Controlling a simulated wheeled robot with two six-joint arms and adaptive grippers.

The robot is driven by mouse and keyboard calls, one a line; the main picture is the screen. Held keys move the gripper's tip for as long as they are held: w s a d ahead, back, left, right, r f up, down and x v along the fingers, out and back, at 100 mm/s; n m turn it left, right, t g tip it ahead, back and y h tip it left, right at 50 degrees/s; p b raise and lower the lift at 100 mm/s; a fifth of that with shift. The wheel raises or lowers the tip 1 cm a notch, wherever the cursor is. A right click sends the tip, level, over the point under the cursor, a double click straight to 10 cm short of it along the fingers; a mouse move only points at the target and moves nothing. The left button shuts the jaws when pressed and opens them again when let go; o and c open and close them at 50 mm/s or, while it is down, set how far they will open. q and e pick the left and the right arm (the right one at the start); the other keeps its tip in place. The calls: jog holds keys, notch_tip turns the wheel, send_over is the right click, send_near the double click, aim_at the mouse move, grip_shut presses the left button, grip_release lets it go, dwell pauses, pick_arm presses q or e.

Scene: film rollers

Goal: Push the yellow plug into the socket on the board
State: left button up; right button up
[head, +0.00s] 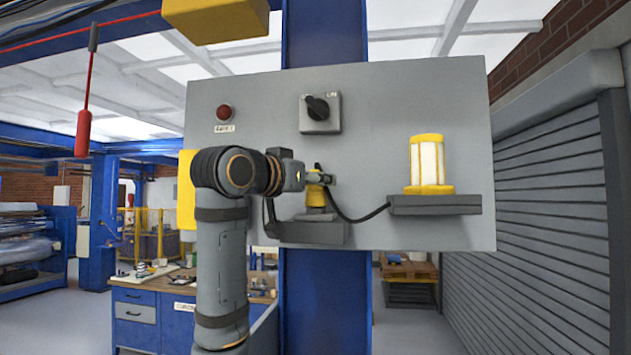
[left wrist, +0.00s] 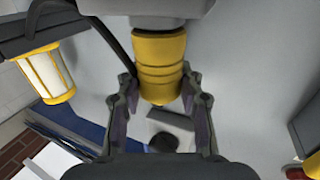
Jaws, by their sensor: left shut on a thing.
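The yellow plug (head: 316,197) is upright in front of the grey board (head: 395,110), above a small grey shelf. My left gripper (head: 318,179) is shut on it, coming in from the left. In the left wrist view the yellow ribbed plug (left wrist: 160,62) sits between the two fingers of my left gripper (left wrist: 158,88). A grey round base (head: 316,213), which looks like the socket, stands on the shelf (head: 312,233) directly under the plug. I cannot tell how deep the plug sits in it. My right gripper is out of view.
A black cable (head: 358,218) hangs from near the plug to the right shelf (head: 435,204), which carries a yellow-framed lamp (head: 431,165). A rotary switch (head: 320,113) and a red light (head: 223,112) are higher on the board.

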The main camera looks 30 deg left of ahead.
pick_arm(q)
jog(key=shift+f, duration=0.15)
jog(key=o, duration=1.3)
jog(key=shift+s, duration=0.1)
jog(key=s+a, duration=0.1)
jog(key=s, duration=1)
jog(key=shift+s+a, duration=0.15)
jog(key=shift+s, duration=0.25)
